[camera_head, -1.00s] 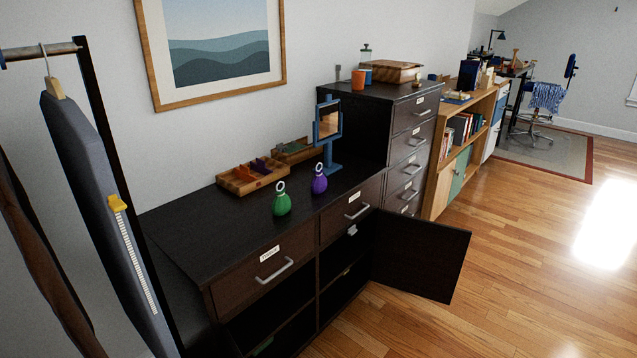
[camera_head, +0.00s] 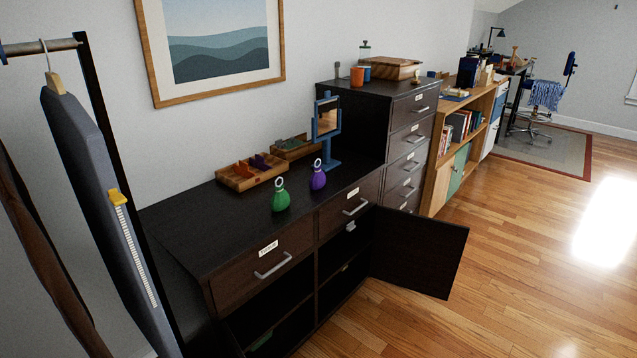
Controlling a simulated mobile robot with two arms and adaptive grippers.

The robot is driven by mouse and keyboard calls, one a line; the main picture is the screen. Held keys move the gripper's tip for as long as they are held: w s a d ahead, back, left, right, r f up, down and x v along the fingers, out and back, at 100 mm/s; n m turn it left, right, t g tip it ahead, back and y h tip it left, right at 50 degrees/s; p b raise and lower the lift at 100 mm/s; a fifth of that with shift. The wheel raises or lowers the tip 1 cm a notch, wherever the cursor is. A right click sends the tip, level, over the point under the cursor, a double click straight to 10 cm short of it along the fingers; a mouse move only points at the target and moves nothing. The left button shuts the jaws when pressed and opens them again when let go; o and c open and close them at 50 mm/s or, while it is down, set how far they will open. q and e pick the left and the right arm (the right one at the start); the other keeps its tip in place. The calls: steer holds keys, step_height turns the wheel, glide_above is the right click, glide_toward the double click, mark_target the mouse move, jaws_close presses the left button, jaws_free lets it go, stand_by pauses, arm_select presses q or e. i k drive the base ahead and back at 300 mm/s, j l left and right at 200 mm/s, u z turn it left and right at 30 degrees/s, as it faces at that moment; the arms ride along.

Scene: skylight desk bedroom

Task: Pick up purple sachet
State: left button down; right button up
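The purple sachet (camera_head: 318,179) stands on the black dresser top (camera_head: 200,226), a small rounded bag with a pale ring at its top. A similar green sachet (camera_head: 281,199) stands to its left, nearer the front edge. The two are apart. Neither of my grippers shows in the head view, so I cannot see what they hold.
A wooden tray (camera_head: 237,185) and a blue-framed mirror (camera_head: 326,122) stand behind the sachets. A dark cabinet door (camera_head: 420,252) hangs open into the room. A clothes rack with garments (camera_head: 105,215) stands at left. The wooden floor (camera_head: 510,290) at right is clear.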

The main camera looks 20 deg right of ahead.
mark_target(317, 179)
steer(key=k+u, duration=0.35)
steer(key=k+j+u, duration=0.15)
steer(key=u, duration=0.25)
steer(key=i+l+u, duration=0.15)
steer(key=l+u, duration=0.2)
steer(key=l, duration=0.55)
steer(key=i+l+u, duration=0.1)
steer(key=l+u, duration=0.25)
steer(key=l, duration=0.5)
